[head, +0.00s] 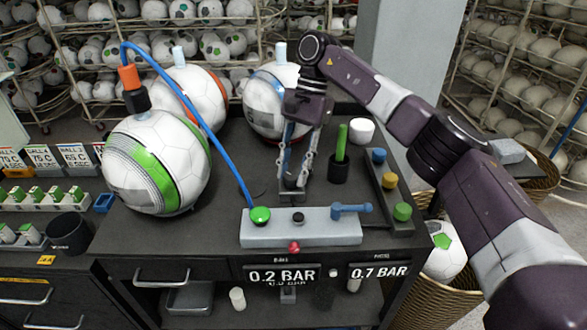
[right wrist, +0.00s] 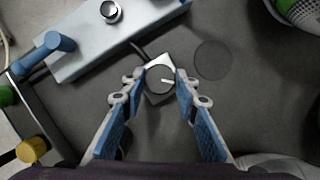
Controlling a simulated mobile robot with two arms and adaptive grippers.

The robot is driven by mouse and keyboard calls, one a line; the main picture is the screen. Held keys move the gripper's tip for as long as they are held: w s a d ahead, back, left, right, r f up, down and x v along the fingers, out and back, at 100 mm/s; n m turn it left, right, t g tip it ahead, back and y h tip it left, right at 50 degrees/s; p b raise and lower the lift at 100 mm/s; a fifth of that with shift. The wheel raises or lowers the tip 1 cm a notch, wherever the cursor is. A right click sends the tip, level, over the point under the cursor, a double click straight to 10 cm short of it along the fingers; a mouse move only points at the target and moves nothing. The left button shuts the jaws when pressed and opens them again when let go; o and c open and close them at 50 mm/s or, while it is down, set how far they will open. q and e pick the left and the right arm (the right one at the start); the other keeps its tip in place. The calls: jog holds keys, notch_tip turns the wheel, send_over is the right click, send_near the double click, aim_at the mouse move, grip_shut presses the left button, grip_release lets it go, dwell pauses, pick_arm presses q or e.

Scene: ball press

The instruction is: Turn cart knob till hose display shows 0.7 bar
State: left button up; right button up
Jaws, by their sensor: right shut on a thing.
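The knob (right wrist: 160,80) is round and grey with a white pointer mark, on a small square base on the dark cart top (head: 225,195). In the right wrist view, my right gripper (right wrist: 160,84) has its blue-padded fingers on both sides of the knob, shut on it. In the head view, the right gripper (head: 292,186) points down behind the pale valve block (head: 300,233) and hides most of the knob. On the cart front, the left display (head: 282,275) reads 0.2 BAR and the right display (head: 379,271) reads 0.7 BAR. Their small labels are hard to read. My left gripper is out of view.
A blue hose (head: 190,105) runs from the valve block to a green-striped ball (head: 157,162). Two more balls stand behind. A blue lever (head: 350,208) is on the block. A dark cup (head: 340,170) with a green stick and a white cup (head: 361,131) are right of the gripper.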

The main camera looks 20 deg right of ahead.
jog(key=shift+w+r, duration=0.1)
jog(key=shift+r, duration=0.05)
jog(key=o, duration=1.1)
jog(key=shift+o, duration=0.2)
jog(key=v, duration=0.7)
jog(key=shift+r, duration=0.2)
jog(key=shift+d+f, duration=0.1)
